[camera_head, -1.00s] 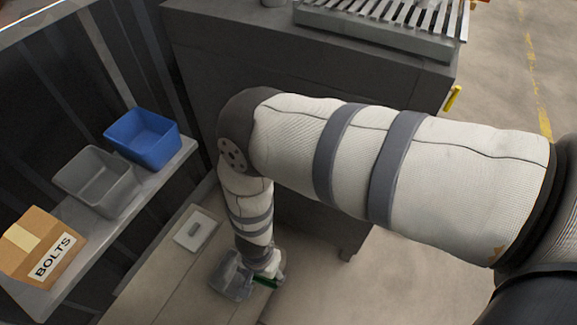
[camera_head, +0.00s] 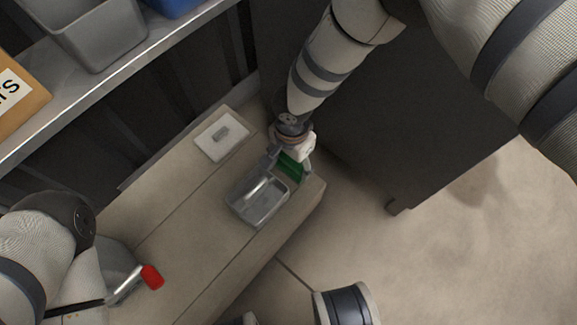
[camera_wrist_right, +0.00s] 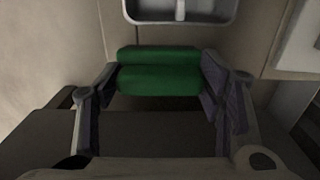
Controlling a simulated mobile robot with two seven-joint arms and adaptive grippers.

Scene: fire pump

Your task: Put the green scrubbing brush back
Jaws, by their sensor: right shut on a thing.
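The green scrubbing brush (camera_head: 291,169) is at the near right end of a low beige bench, beside a grey metal tray (camera_head: 233,206). My right gripper (camera_head: 288,160) is shut on it from above. In the right wrist view the green brush (camera_wrist_right: 160,80) lies crosswise between the two fingers, just short of the tray (camera_wrist_right: 180,20). I cannot tell whether the brush touches the bench. Part of my left arm shows at the lower left, but its gripper is not visible.
A white plate with a grey block (camera_head: 222,137) lies on the bench behind the tray. A metal lever with a red end (camera_head: 152,276) stands at the lower left. A shelf (camera_head: 110,85) holds bins and a box. A dark cabinet (camera_head: 410,110) stands at right.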

